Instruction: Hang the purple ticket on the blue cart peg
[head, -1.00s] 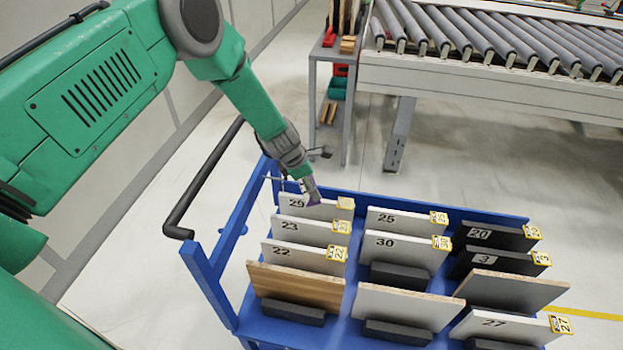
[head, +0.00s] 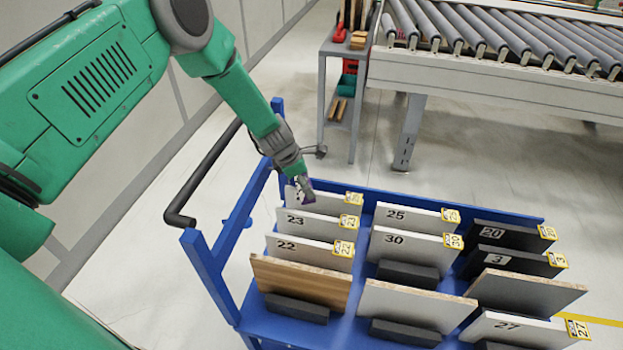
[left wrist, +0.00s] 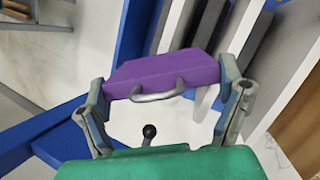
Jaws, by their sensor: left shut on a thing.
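The purple ticket (left wrist: 165,75) is held across the two fingers of my left gripper (left wrist: 165,96) in the left wrist view, with a curved metal loop on its near edge. In the head view my left gripper (head: 301,188) points down at the rear left of the blue cart (head: 228,252), in front of the rear left panel. The ticket's purple edge (head: 308,185) shows there. A short dark peg with a round tip (left wrist: 149,131) shows below the ticket in the left wrist view, apart from the loop. My right gripper is not in view.
The cart carries rows of numbered panels, including 23 (head: 320,225), 25 (head: 415,217) and 30 (head: 410,243), close to my left gripper. A black handle (head: 205,175) rises at the cart's left. A roller conveyor (head: 490,75) stands behind.

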